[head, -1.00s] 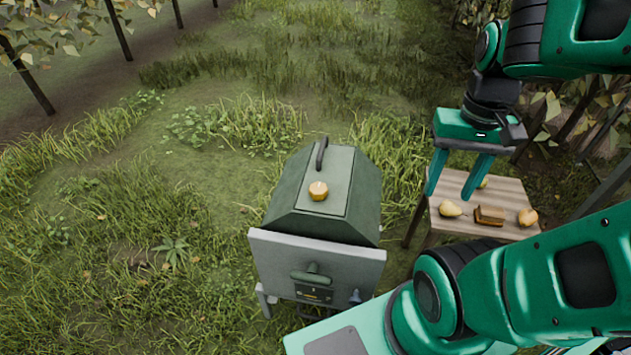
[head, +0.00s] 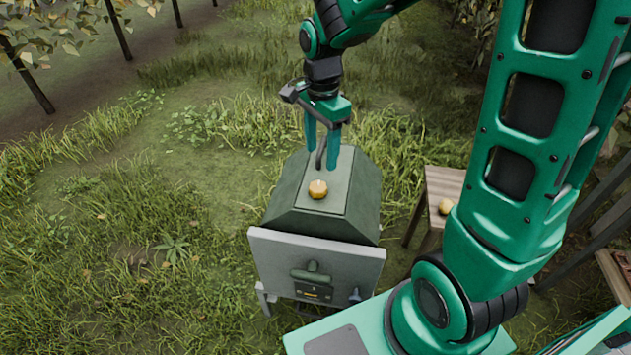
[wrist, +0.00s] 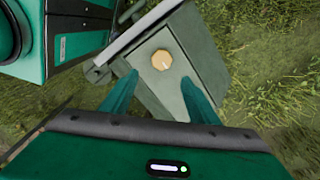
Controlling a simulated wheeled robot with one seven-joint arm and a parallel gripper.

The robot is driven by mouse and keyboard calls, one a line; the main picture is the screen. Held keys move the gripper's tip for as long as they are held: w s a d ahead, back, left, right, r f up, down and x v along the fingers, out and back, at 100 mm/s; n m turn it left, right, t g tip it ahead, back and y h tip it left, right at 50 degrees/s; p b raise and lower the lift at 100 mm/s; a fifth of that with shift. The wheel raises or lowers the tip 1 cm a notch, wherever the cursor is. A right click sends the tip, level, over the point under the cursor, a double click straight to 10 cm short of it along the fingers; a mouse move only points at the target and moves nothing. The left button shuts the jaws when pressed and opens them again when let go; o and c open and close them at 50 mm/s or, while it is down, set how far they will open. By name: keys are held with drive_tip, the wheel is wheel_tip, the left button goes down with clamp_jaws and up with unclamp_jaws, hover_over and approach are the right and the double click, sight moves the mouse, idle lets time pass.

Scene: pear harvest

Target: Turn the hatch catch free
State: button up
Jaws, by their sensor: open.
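The hatch catch is a round yellow-orange knob (head: 318,189) on the sloping green lid panel (head: 335,200) of a dark green box (head: 290,215). In the wrist view the knob (wrist: 161,60) sits beyond my fingertips, with a small pale mark on its face. My gripper (head: 322,165) is open and empty above the lid, behind the knob as the head camera sees it. In the wrist view the two fingers (wrist: 160,82) are spread wide and apart from the knob. A dark curved handle (head: 321,152) on the lid is partly hidden by the fingers.
A wooden table (head: 440,185) with a pear (head: 445,207) stands to the right, partly behind my arm. Grass (head: 120,230) lies open to the left.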

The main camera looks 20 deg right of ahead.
sight(317, 185)
drive_tip(key=f, duration=1.1)
drive_tip(key=shift+w+a, duration=0.2)
drive_tip(key=shift+a, duration=0.1)
drive_tip(key=c, duration=1)
drive_tip(key=shift+a, duration=0.15)
drive_tip(key=shift+c, duration=0.2)
drive_tip(key=shift+w, duration=0.1)
